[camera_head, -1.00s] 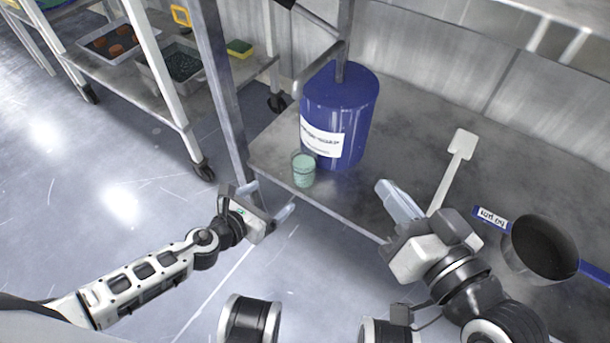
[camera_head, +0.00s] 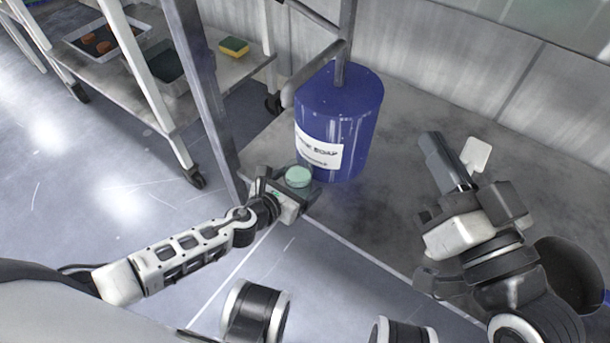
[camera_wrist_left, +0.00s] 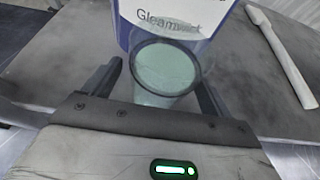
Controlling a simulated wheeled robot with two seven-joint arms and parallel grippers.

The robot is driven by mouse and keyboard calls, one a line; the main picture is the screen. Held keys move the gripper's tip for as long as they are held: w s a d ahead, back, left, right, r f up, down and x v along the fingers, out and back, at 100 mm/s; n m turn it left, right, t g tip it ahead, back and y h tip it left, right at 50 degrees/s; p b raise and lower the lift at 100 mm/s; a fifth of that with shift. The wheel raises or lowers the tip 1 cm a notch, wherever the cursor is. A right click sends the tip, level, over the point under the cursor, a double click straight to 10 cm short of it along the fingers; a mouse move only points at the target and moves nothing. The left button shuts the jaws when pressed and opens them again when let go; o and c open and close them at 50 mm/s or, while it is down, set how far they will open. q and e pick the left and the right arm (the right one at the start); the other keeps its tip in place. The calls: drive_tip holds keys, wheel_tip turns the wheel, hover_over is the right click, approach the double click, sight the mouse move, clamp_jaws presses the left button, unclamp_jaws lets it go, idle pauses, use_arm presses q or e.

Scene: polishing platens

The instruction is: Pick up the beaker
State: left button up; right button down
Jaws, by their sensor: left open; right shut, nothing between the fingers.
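The beaker (camera_head: 298,176) is a small pale green cup at the front of the metal shelf, just before a blue drum. My left gripper (camera_head: 290,183) is open around it, and its body hides the lower part of the beaker in the head view. In the left wrist view the beaker (camera_wrist_left: 165,72) stands between the two dark fingers, its round rim facing the camera. I cannot tell whether the fingers touch it. My right gripper (camera_head: 445,162) is shut and empty above the shelf to the right.
The blue drum (camera_head: 345,110) with a white label stands close behind the beaker. A white scraper (camera_head: 476,153) lies partly hidden behind my right gripper. A dark pan (camera_head: 570,270) is at the right. A metal post (camera_head: 205,100) rises left of my left gripper.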

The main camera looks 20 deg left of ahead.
use_arm(q)
drive_tip(key=shift+w+d+f, duration=0.15)
drive_tip(key=shift+w+f, duration=0.05)
drive_tip(key=shift+w, duration=0.2)
drive_tip(key=shift+s, duration=0.1)
drive_tip(key=c, duration=1.2)
drive_tip(key=shift+r, duration=0.2)
